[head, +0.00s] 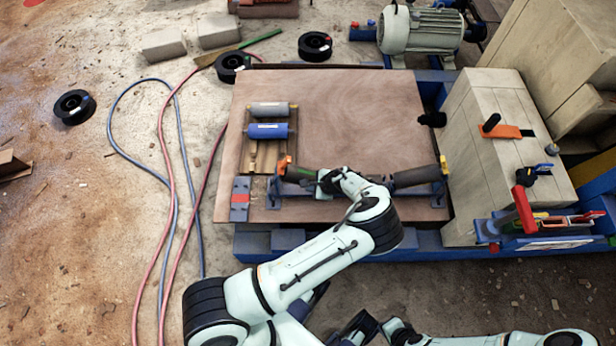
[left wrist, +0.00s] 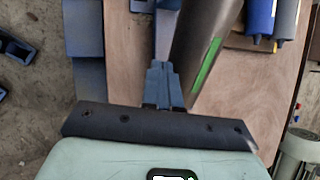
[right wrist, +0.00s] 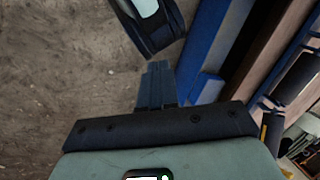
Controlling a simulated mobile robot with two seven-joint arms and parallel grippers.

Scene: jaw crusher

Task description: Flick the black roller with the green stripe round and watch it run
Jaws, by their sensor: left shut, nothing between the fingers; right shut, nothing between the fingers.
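The black roller (head: 415,177) lies across a blue stand (head: 290,188) at the near edge of the brown board; my left wrist covers its middle in the head view. In the left wrist view the dark roller (left wrist: 206,35) shows a green stripe (left wrist: 207,66) along its side. My left gripper (left wrist: 160,68) is shut and empty, its fingers close beside the roller; I cannot tell whether they touch it. In the right wrist view my right gripper (right wrist: 155,70) is shut and empty over the concrete floor, away from the roller.
A grey roller (head: 270,109) and a blue roller (head: 267,131) lie on a wooden rack behind the stand. A motor (head: 420,30) stands at the back, a pale crusher housing (head: 500,130) to the right. Hoses (head: 168,160) run along the floor at left. The board's middle is clear.

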